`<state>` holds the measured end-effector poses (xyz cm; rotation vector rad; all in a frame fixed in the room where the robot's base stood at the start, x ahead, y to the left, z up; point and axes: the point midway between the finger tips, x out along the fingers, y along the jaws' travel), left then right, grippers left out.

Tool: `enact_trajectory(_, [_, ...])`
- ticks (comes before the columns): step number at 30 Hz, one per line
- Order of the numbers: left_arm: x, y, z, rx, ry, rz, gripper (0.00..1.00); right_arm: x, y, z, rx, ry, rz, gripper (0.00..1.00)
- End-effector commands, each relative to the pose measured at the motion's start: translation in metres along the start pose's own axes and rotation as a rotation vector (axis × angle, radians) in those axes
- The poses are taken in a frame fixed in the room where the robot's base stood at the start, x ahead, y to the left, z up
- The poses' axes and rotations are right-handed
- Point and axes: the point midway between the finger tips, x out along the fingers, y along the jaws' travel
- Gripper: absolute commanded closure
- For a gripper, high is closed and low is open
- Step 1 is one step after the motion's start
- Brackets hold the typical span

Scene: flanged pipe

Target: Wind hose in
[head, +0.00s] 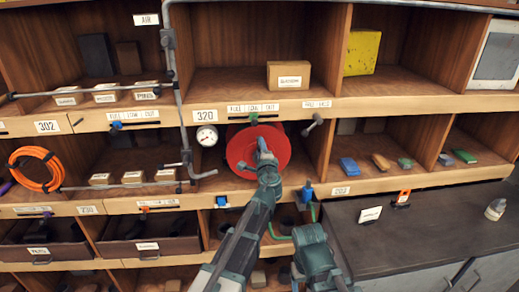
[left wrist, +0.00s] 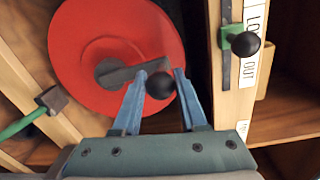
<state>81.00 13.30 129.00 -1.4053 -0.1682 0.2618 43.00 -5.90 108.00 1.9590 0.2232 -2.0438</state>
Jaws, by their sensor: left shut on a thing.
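The red reel (head: 243,147) stands in the middle shelf bay, and its disc fills the upper left of the left wrist view (left wrist: 85,35). A dark crank arm (left wrist: 125,74) at its hub ends in a black ball knob (left wrist: 159,86). My left gripper (head: 264,148) is shut on this knob, with a blue finger on each side of it in the left wrist view (left wrist: 160,76).
A grey pipe (head: 180,100) with a round gauge (head: 207,136) runs left of the reel. A green slider (head: 254,117) and a grey lever (head: 314,122) sit on the shelf edge above. An orange coil (head: 33,168) hangs far left. A dark counter (head: 425,225) lies right.

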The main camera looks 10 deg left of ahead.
Motion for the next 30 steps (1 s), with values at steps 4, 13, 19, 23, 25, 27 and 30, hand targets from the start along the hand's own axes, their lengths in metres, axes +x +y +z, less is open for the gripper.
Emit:
enact_trajectory(4, [-0.002,0.001,-0.002,-0.004,0.005,0.001,1.00,0.001,0.000,0.000,0.000,0.000,0.000,0.29])
enact_trajectory(13, [-0.001,0.001,-0.002,-0.003,0.005,0.001,0.37,0.001,0.000,0.000,0.000,0.000,0.000,0.29])
enact_trajectory(19, [-0.001,0.000,-0.001,-0.002,0.002,0.000,0.28,0.000,0.000,0.000,0.000,0.000,0.000,0.29])
enact_trajectory(23, [-0.001,0.000,-0.001,-0.002,0.002,0.000,0.28,0.000,0.000,0.000,0.000,0.000,0.000,0.29])
enact_trajectory(25, [-0.005,0.000,-0.001,-0.002,0.002,0.000,0.28,0.000,0.000,0.000,0.000,0.000,0.000,0.29])
enact_trajectory(27, [-0.013,0.000,0.000,-0.001,0.002,0.000,0.28,-0.001,0.000,0.000,0.000,0.000,0.000,0.29])
enact_trajectory(30, [-0.032,0.000,0.000,-0.001,0.004,0.000,0.28,-0.001,0.000,0.000,0.000,0.000,0.000,0.29])
